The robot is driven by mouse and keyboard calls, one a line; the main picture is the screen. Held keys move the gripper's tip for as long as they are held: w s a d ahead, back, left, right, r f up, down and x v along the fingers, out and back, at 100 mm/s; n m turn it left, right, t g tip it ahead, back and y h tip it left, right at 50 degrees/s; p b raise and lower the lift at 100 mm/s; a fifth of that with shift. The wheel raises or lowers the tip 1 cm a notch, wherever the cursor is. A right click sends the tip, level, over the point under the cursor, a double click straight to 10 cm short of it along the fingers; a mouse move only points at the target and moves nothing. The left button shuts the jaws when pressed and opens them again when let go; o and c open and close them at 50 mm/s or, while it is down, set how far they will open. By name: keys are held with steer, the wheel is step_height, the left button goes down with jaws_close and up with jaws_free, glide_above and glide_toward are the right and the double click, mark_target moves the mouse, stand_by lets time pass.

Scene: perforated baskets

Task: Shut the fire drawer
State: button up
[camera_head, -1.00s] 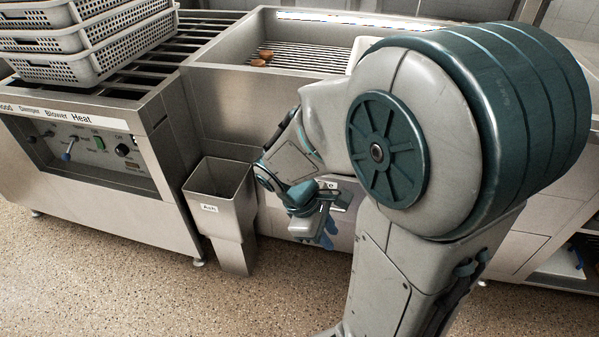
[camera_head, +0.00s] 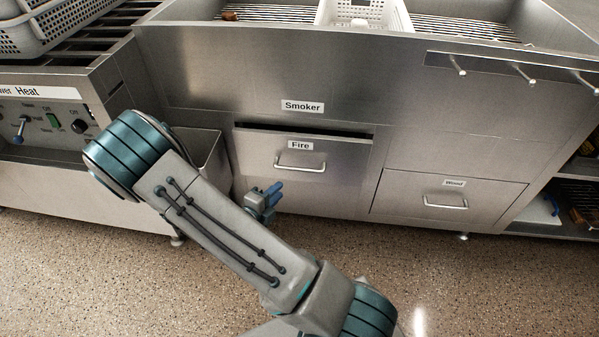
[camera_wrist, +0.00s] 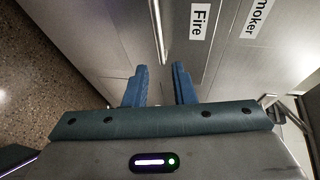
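The fire drawer (camera_head: 345,175) is a steel front labelled "Fire" under the smoker. It stands slightly out, with a dark gap along its top edge. Its bar handle (camera_head: 300,166) is below the label; in the wrist view the handle (camera_wrist: 157,30) lies ahead of my fingers, in line with the space between them. My gripper (camera_head: 272,192) is low in front of the drawer's left part, below and left of the handle. In the wrist view my gripper (camera_wrist: 161,80) has its two blue fingers apart, with nothing between them. Contact with the drawer cannot be told.
The wood drawer (camera_head: 450,198) is to the right and looks shut. The ash bin (camera_head: 210,155) stands left of the fire drawer, partly behind my arm. The heat control panel (camera_head: 45,122) is further left. Hooks (camera_head: 520,72) stick out at upper right. The speckled floor in front is clear.

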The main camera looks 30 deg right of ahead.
mark_target(299, 168)
steer(key=shift+n, duration=0.3)
steer(key=b+x, duration=0.4)
steer(key=x, duration=0.9)
steer(key=shift+w+d+f+b, duration=0.15)
steer(key=shift+w+f+b, duration=0.05)
steer(key=shift+w+b, duration=0.15)
steer(key=shift+c, duration=0.2)
jaws_close()
steer(key=shift+w, duration=0.1)
